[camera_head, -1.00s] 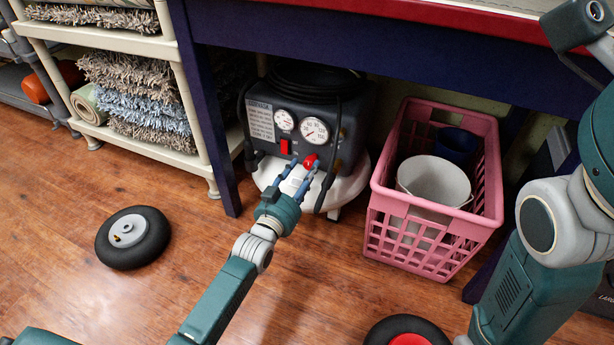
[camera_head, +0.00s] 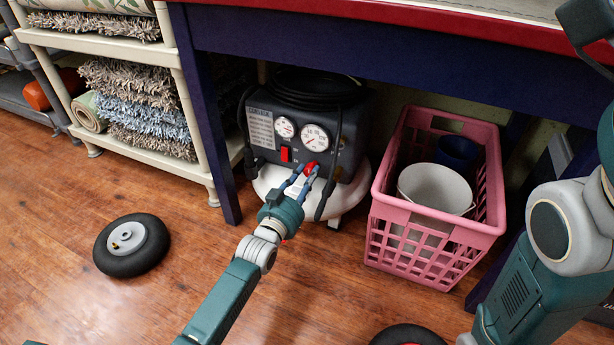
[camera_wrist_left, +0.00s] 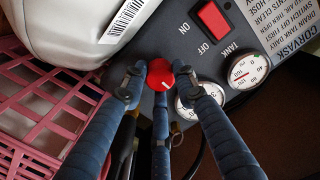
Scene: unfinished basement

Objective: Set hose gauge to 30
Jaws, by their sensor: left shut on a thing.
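The dark grey air compressor (camera_head: 351,127) stands under the blue table. Its larger right gauge (camera_head: 314,138), beside the red knob (camera_head: 310,167), has a needle too small to read in the head view. In the left wrist view this gauge (camera_wrist_left: 203,96) is partly hidden by a finger. The tank gauge (camera_wrist_left: 248,70) shows clearly there, and it is the left gauge (camera_head: 285,127) in the head view. My left gripper (camera_head: 303,180) is shut on the knob, which shows between its fingertips in the left wrist view (camera_wrist_left: 159,72), its white mark toward the lower right. My right gripper is out of view.
A red switch (camera_head: 285,154) sits left of the knob. A pink crate (camera_head: 432,222) with a white bucket (camera_head: 434,184) stands close on the right. A table leg (camera_head: 211,130) is on the left. A wheel (camera_head: 131,246) lies on the open wooden floor.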

